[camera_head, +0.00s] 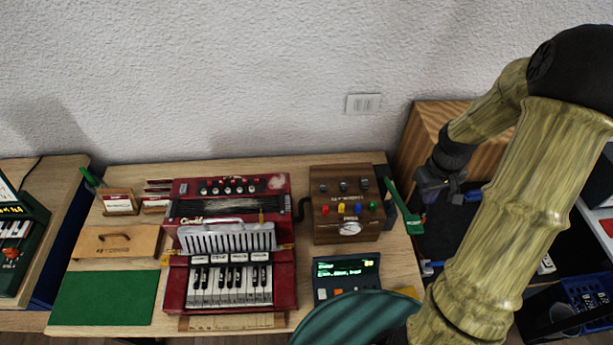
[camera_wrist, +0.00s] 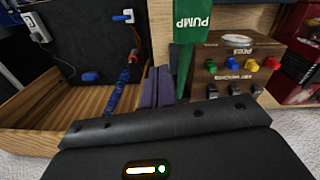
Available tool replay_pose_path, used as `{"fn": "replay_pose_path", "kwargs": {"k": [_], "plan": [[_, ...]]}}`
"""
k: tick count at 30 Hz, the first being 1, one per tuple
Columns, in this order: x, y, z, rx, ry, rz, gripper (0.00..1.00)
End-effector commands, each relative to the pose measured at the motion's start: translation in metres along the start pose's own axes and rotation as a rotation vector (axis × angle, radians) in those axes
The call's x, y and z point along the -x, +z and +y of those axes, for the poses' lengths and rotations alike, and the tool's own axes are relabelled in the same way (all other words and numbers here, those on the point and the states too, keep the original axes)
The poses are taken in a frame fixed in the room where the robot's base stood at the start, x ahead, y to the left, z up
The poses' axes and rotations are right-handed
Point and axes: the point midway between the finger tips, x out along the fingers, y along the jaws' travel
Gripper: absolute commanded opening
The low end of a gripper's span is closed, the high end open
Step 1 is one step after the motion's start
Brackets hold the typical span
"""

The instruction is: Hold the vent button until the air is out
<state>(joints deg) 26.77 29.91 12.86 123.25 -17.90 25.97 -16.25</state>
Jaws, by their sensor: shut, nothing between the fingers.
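A wooden control box (camera_head: 330,222) stands on the bench right of the red accordion-like instrument. It carries red, yellow, blue and green buttons and a round gauge (camera_head: 349,228). In the wrist view, the box (camera_wrist: 210,88) shows upside down at the right. I cannot tell which control is the vent button. A green lever marked PUMP (camera_wrist: 192,25) stands beside the box, and in the head view the lever (camera_head: 404,207) is at the box's right. My gripper (camera_head: 432,192) is to the right of the lever, apart from the box. Its fingers (camera_wrist: 157,78) are shut and empty.
The red instrument (camera_head: 183,280) with piano keys fills the bench's middle. A dark console with a green-lit screen (camera_head: 345,267) sits in front of the box. A green mat (camera_head: 105,297) lies at left. A wooden case with a dark panel (camera_head: 450,235) stands at right, below my arm.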

Motion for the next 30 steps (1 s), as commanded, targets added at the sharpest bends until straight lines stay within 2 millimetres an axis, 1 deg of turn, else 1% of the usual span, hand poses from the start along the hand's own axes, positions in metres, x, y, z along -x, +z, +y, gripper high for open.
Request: {"fn": "replay_pose_path", "kwargs": {"k": [1,3,9,12,15,20,30], "plan": [[0.016,0.002,-0.017,-0.014,0.015,0.016,0.00],[0.034,0.007,-0.039,-0.050,0.027,0.038,0.00],[0.076,0.031,-0.096,-0.167,0.032,0.118,0.00],[0.090,0.046,-0.119,-0.224,0.019,0.158,0.00],[0.098,0.057,-0.134,-0.266,0.004,0.185,0.00],[0.101,0.063,-0.142,-0.294,-0.007,0.200,0.00],[0.101,0.063,-0.141,-0.293,-0.007,0.199,0.00]]}}
